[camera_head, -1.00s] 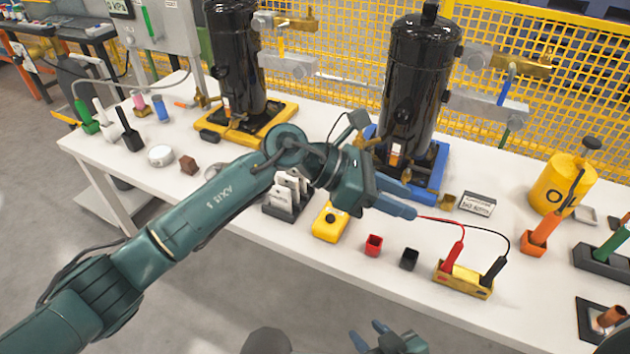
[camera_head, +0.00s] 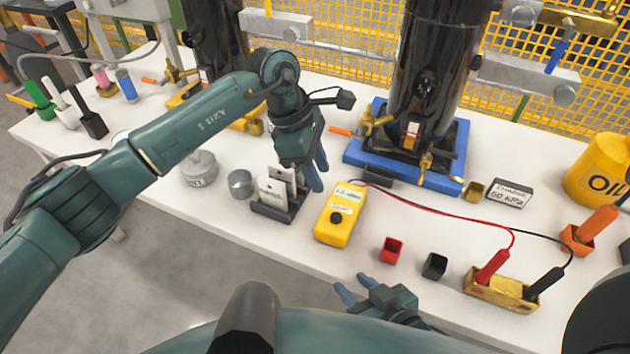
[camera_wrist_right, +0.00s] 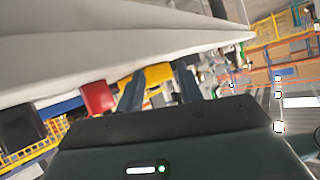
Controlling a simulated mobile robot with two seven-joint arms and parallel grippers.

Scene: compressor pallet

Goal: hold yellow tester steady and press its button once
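The yellow tester (camera_head: 340,215) lies on the white table with a pale label and a round black button (camera_head: 336,218) facing up. Red and black leads run from its top end to the right. My left gripper (camera_head: 318,175) points down just left of the tester's upper end, apart from it; its two fingers look parted and empty. My right gripper (camera_head: 354,286) is open and empty in front of the table edge, below the tester. In the right wrist view, the yellow tester (camera_wrist_right: 158,75) shows between the parted fingers of my right gripper (camera_wrist_right: 158,85).
The red probe (camera_head: 493,266) and black probe (camera_head: 544,284) stand in a brass block (camera_head: 485,293). A red cup (camera_head: 391,250) and a black cup (camera_head: 434,266) stand right of the tester. A dark rack (camera_head: 275,210) with grey plates is at its left. A blue base (camera_head: 375,165) stands behind.

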